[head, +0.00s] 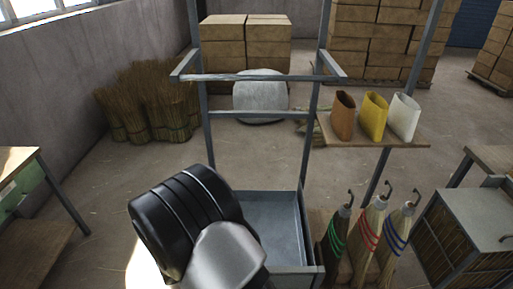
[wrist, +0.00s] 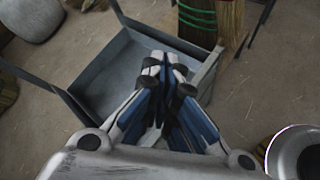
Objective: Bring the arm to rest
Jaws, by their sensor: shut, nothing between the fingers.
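My gripper (wrist: 164,62) shows in the wrist view with its fingers together and nothing between them. It points down over the grey metal tray (wrist: 105,80), whose floor looks empty where it shows. I cannot tell the height of the fingertips above the tray. In the head view my black and grey arm link stands at the lower centre, in front of the left part of the tray (head: 272,222). The gripper's fingers are hidden in the head view.
A metal frame (head: 260,77) rises behind the tray. Brooms with green, red and blue bands (head: 366,240) stand right of the tray. A shelf (head: 380,140) holds brown, yellow and white sleeves. A wire-sided box (head: 470,230) stands at right, a table (head: 15,163) at left.

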